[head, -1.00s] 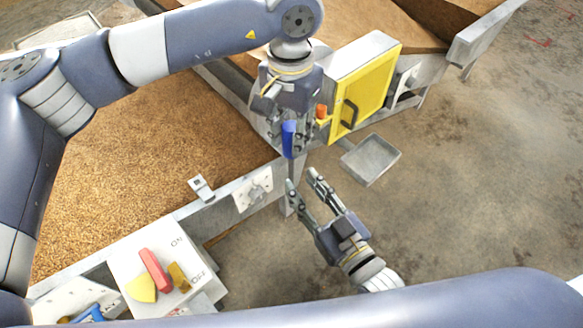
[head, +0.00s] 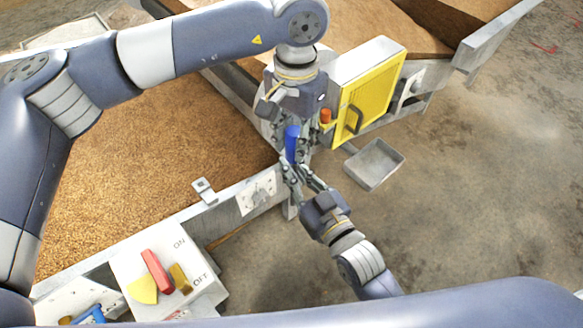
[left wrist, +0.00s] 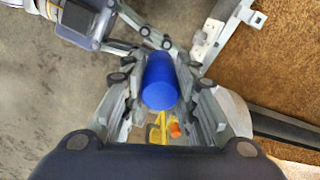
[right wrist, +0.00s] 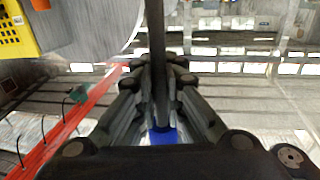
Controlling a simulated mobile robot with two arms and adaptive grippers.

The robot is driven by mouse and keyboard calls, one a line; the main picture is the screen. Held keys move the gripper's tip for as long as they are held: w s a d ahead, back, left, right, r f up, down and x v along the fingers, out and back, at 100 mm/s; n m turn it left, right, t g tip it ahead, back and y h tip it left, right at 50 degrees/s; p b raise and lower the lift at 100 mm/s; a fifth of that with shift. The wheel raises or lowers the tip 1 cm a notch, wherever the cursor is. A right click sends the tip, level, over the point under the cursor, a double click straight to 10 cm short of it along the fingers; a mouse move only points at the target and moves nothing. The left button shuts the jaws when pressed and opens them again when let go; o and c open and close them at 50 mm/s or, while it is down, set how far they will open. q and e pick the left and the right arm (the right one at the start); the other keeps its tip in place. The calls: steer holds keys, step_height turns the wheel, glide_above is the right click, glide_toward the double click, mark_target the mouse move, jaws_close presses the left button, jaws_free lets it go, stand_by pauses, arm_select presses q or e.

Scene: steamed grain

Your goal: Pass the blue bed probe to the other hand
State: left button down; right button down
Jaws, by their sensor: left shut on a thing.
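The blue bed probe (head: 291,143) has a thick blue handle and a thin dark shaft. My left gripper (head: 291,148) is shut on the handle, above the corner of the grain bed. The handle's round end (left wrist: 160,95) shows between its fingers in the left wrist view. My right gripper (head: 298,170) is just below, its fingertips close to the probe. In the right wrist view, the dark shaft (right wrist: 157,50) runs between the right fingers (right wrist: 157,80), with some blue behind them. Whether these fingers press on the shaft, I cannot tell.
A yellow-fronted box (head: 368,95) with a handle stands right of the grippers. A grey tray (head: 376,163) is below it. The grain bed (head: 150,135) lies left, and a switch box (head: 150,262) is at lower left. Open floor (head: 470,200) lies right.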

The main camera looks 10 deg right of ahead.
arm_select(q)
steer(key=c, duration=1.2)
jaws_free()
steer(key=shift+d, duration=0.15)
steer(key=shift+w+r, duration=0.1)
